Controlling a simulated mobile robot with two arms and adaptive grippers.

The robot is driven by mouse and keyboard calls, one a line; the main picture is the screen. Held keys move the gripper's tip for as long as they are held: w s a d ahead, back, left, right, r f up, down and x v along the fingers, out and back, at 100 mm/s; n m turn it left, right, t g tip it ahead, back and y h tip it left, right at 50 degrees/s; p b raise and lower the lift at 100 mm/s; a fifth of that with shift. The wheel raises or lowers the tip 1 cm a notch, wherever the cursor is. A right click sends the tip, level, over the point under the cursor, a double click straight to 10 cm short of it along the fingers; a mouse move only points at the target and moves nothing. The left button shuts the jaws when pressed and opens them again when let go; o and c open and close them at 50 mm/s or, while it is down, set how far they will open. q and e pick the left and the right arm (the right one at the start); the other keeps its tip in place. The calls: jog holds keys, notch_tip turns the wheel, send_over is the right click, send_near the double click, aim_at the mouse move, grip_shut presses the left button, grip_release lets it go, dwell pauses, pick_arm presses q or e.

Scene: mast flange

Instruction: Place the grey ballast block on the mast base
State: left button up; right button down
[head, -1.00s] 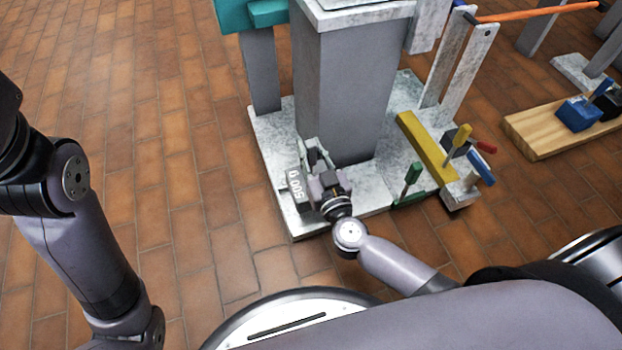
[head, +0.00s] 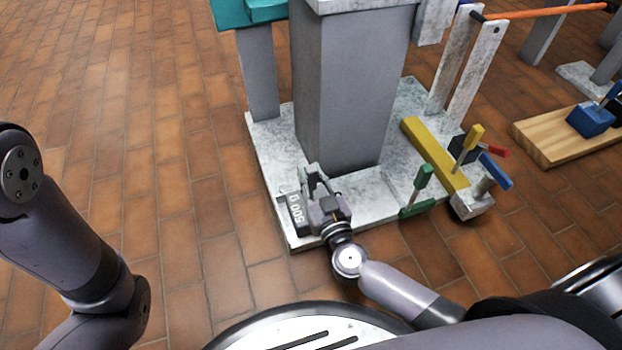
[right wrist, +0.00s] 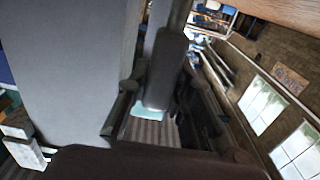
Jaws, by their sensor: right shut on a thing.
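The grey ballast block (head: 296,214), marked "500 g", is at the near left part of the pale mast base (head: 268,165), beside the foot of the thick grey mast (head: 350,95). My right gripper (head: 314,178) is shut on the block, whose marked side shows to the left of the fingers. The gripper hides part of the block, and I cannot tell whether its underside touches the base. My left gripper is out of view.
A yellow bar (head: 428,148) and a green-handled clamp (head: 420,185) lie at the right side of the base. A teal-topped post (head: 258,75) stands at its far left. A wooden board (head: 550,140) with a blue block is further right. Brick floor on the left is clear.

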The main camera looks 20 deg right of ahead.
jog(key=shift+r, duration=0.15)
jog(key=c, duration=1.9)
grip_release()
jog(key=shift+f, duration=0.2)
jog(key=o, duration=0.5)
